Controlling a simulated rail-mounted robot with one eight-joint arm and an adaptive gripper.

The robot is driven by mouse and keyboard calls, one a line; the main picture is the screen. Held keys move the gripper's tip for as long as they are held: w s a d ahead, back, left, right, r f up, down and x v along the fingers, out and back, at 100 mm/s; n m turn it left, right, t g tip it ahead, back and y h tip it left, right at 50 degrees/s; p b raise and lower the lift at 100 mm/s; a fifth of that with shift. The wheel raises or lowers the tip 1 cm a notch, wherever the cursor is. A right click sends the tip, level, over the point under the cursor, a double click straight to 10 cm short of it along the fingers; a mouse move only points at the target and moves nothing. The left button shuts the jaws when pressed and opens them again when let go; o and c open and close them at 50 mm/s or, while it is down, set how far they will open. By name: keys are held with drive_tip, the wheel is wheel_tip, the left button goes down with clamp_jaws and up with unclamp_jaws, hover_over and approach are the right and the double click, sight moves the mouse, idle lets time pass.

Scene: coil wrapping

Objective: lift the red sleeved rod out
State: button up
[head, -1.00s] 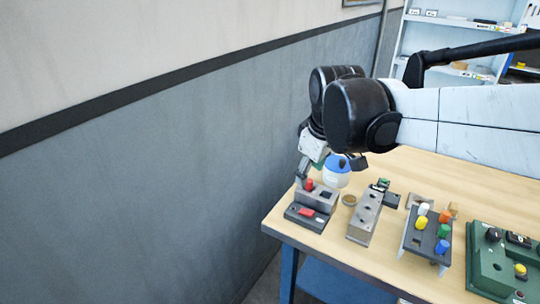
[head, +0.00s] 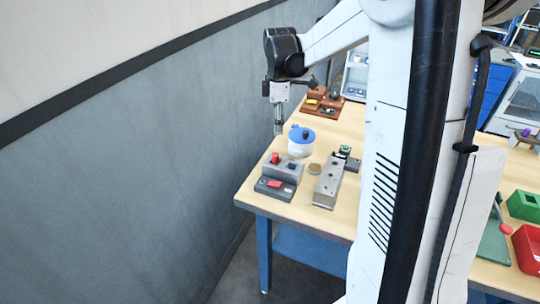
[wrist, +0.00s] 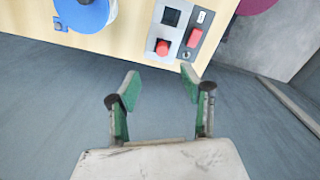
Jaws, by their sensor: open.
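The red sleeved rod (head: 275,158) stands in a grey block (head: 288,171) at the table's left end, only its red top showing. In the wrist view its red top (wrist: 162,48) sits in the grey block beside a square dark recess. My gripper (head: 279,130) hangs pointing down, raised above and behind the block in the head view. In the wrist view my gripper (wrist: 160,80) is open with nothing between its green-padded fingers. The rod lies beyond the fingertips, apart from them.
A dark box with a red switch (head: 275,184) sits in front of the block. A white pot with blue lid (head: 301,140) stands behind it. A grey holed block (head: 328,185) is to the right. The wall is close on the left. My arm hides the table's middle.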

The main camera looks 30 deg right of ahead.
sight(275, 154)
wheel_tip(275, 154, down, 8)
drive_tip(key=shift+r, duration=0.2)
drive_tip(key=shift+a+f+p, duration=0.25)
drive_tip(key=shift+f+p, duration=0.05)
drive_tip(key=shift+f, duration=1.05)
drive_tip(key=shift+a+f+p, duration=0.2)
drive_tip(key=shift+f+p, duration=0.1)
drive_tip(key=shift+f, duration=1.05)
drive_tip(key=shift+c, duration=0.3)
clamp_jaws()
